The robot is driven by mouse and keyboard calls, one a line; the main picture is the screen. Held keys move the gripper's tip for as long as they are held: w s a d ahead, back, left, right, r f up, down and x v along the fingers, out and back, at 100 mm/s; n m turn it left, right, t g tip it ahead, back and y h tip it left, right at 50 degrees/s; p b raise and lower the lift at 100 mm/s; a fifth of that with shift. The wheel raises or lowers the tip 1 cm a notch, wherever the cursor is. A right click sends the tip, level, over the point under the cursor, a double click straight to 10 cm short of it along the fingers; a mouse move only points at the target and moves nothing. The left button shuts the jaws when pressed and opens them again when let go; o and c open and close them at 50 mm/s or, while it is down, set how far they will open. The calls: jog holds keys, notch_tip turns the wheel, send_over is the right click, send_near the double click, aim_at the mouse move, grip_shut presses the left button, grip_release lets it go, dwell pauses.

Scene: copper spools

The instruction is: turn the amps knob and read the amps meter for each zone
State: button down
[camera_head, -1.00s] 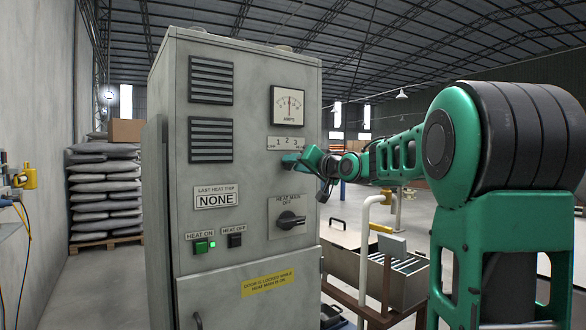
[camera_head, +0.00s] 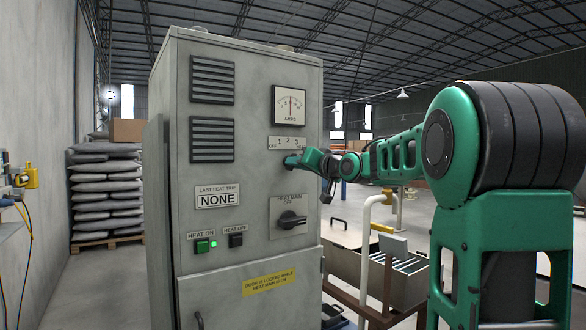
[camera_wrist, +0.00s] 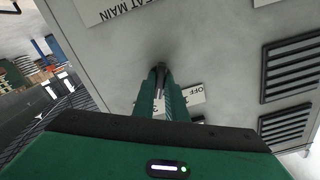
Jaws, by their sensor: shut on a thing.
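The amps meter (camera_head: 288,106) is high on the grey cabinet's front. Its needle is close to upright, near mid-scale; the figures are too small to read. Below it is the dial plate (camera_head: 284,143) marked OFF, 1, 2, 3. My gripper (camera_head: 291,160) is against the panel just under this plate and hides the amps knob in the head view. In the wrist view my gripper's fingers (camera_wrist: 160,95) are closed on the dark amps knob (camera_wrist: 161,78). The knob's pointer setting cannot be told. The dial plate (camera_wrist: 188,96) is partly covered by the fingers there.
The HEAT MAIN switch (camera_head: 291,219) is below my gripper. A plate (camera_head: 217,198) reads NONE under LAST HEAT TRIP. An open-topped metal box (camera_head: 395,278) stands right of the cabinet.

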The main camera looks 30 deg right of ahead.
jog(key=shift+n, duration=2.6)
jog(key=c, duration=1.8)
grip_release()
jog(key=s, duration=1)
jog(key=shift+s+d, duration=0.15)
jog(key=shift+s, duration=0.15)
